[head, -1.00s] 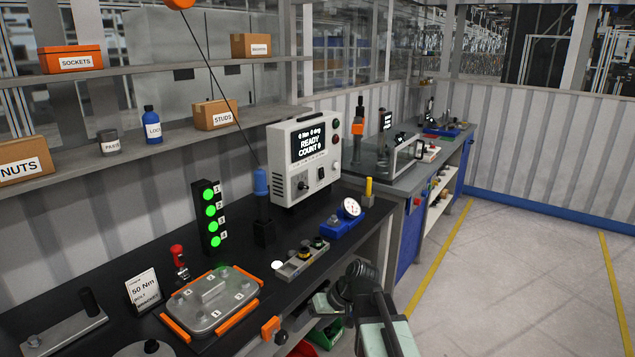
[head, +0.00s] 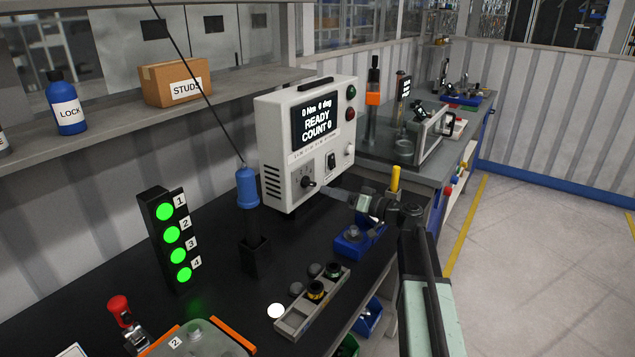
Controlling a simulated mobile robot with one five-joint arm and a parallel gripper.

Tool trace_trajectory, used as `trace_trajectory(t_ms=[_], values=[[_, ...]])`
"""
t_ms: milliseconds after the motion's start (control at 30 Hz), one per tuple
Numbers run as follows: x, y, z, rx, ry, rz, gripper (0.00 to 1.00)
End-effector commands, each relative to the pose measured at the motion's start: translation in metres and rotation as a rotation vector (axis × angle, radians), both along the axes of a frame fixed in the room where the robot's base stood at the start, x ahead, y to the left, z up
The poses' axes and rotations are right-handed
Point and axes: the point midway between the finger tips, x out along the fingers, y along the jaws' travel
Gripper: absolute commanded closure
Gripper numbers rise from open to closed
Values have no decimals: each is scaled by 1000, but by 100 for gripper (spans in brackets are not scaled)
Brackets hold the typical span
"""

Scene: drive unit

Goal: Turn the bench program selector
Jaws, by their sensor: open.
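The program selector is a small black knob (head: 307,181) low on the left of the white controller box (head: 275,155), with markings around it. The box's screen (head: 317,125) reads READY, COUNT 0. My gripper (head: 326,190) reaches in from the right, its fingers pointing left at the knob. The fingertips are at or very close to the knob; I cannot tell whether they touch it. The fingers overlap in this view and their gap is hard to see. The knob's pointer direction is too small to read.
A blue tool (head: 248,187) hangs on a cable left of the box. A light tower (head: 171,240) shows several green lights. A yellow-handled item (head: 395,178) stands right of the box.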

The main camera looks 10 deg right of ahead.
Motion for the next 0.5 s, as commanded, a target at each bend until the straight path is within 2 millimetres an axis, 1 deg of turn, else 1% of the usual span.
trace_trajectory(t_ms=[133,400,500], values=[[9,4,1,0,1,-5,36],[43,33,0,-1,2,-12,36],[51,41,0,-1,2,-12,36]])
